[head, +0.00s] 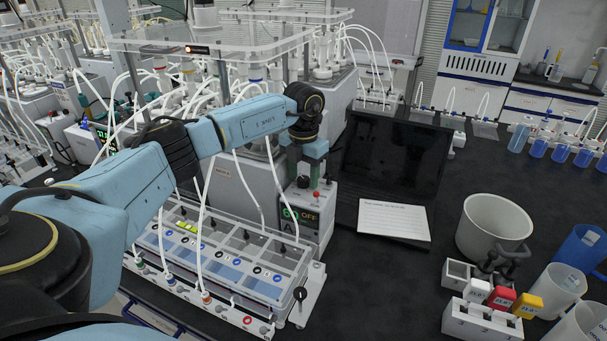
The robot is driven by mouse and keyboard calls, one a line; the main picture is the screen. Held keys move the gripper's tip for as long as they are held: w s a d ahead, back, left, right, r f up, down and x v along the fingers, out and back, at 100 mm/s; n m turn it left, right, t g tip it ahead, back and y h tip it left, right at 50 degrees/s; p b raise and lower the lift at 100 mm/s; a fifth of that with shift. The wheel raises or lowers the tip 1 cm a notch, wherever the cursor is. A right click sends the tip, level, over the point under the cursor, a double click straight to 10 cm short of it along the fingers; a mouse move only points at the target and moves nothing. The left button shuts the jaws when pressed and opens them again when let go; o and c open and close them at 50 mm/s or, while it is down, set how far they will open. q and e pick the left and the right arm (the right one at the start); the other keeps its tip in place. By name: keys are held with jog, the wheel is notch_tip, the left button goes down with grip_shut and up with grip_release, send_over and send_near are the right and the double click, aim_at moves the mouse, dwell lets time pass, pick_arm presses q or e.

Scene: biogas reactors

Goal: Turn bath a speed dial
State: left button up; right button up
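Bath A's control unit (297,218) stands at the right end of the water bath. Its dark front display reads about 60 and OFF, with a letter A below. A small red knob (316,196) and a dark knob (303,182) show on its top; I cannot tell for sure which is the speed dial. My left gripper (311,168) points down just above and behind these knobs, at the end of the blue arm. Its fingertips are small and partly hidden, so their opening and any contact are unclear. My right gripper is not in view.
The clear-lidded bath (225,255) with white tubes lies left of the control unit. A dark laptop (395,155) and white sheet (394,219) are to its right. A white bucket (493,226) and coloured-cap rack (482,319) stand farther right. Black bench between is clear.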

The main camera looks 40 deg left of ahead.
aim_at(304, 179)
pick_arm(q)
jog(key=shift+r, duration=0.1)
notch_tip(304, 179, up, 13)
jog(key=shift+r+b, duration=0.1)
jog(key=shift+b, duration=0.2)
dwell(0.4)
dwell(0.5)
